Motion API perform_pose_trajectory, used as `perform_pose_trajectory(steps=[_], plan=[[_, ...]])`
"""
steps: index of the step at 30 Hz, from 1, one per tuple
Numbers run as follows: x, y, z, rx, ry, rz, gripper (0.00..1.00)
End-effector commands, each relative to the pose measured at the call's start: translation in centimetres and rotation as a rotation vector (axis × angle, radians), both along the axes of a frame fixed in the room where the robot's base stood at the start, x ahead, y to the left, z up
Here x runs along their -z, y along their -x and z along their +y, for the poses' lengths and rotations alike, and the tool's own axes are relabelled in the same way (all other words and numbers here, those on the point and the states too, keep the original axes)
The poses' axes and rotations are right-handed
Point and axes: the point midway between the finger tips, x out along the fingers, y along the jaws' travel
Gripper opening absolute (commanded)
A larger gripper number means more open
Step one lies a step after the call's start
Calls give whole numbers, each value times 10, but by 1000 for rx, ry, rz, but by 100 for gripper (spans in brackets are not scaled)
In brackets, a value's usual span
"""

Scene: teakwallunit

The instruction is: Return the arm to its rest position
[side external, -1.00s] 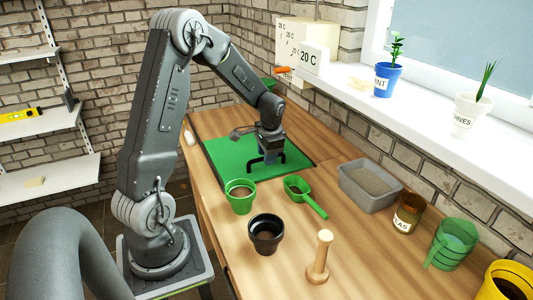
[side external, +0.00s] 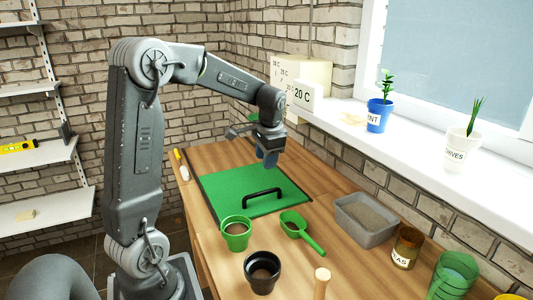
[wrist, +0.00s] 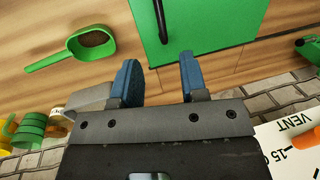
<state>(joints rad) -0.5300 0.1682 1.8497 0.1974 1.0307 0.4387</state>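My gripper (side external: 269,158) is raised above the green board (side external: 222,186) on the wooden bench. In the wrist view its two blue fingertips (wrist: 158,77) stand apart with nothing between them. The black handle (side external: 262,197) on the green board is clear of my gripper. The board (wrist: 215,28) and part of the handle (wrist: 161,20) also show in the wrist view, beyond the fingers.
A green pot (side external: 236,236), a black pot (side external: 262,270), a green scoop (side external: 300,232), a grey tray (side external: 345,229) and a brown jar (side external: 405,249) stand on the bench. The windowsill holds a blue pot (side external: 378,116) and a white pot (side external: 457,150). A white box (side external: 305,96) stands behind my wrist.

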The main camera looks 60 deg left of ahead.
Motion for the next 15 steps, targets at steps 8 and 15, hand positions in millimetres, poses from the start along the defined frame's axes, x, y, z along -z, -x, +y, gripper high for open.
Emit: perform_pose_trajectory(steps=[8, 15], plan=[[-14, 0, -3, 0, 1, 1, 40], [-14, 0, -4, 0, 1, -1, 40]])
